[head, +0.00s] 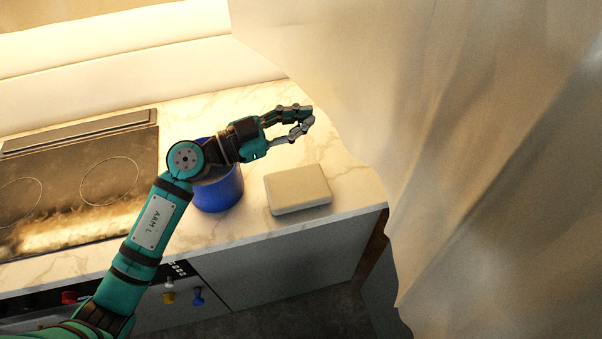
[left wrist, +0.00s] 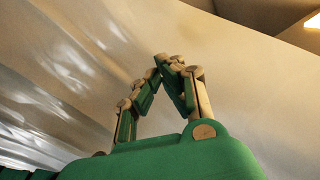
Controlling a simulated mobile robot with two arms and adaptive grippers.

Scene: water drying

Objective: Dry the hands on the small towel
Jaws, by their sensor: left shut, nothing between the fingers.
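My left gripper (head: 308,117) is above the marble counter, with its fingers pointing right toward a large hanging cloth. In the left wrist view its fingertips (left wrist: 168,62) meet and hold nothing. A small folded beige towel or block (head: 297,189) lies on the counter below and in front of the gripper, apart from it; I cannot tell for sure that it is the small towel. The large pale cloth (head: 480,130) fills the right side of the head view and the left of the wrist view (left wrist: 60,70). My right gripper is not in view.
A blue pot or cup (head: 219,192) stands on the counter (head: 345,196), partly behind my left forearm. A dark cooktop (head: 80,185) is at the left. Coloured knobs (head: 197,296) stick out of the front below. The hanging cloth hides the counter's right end.

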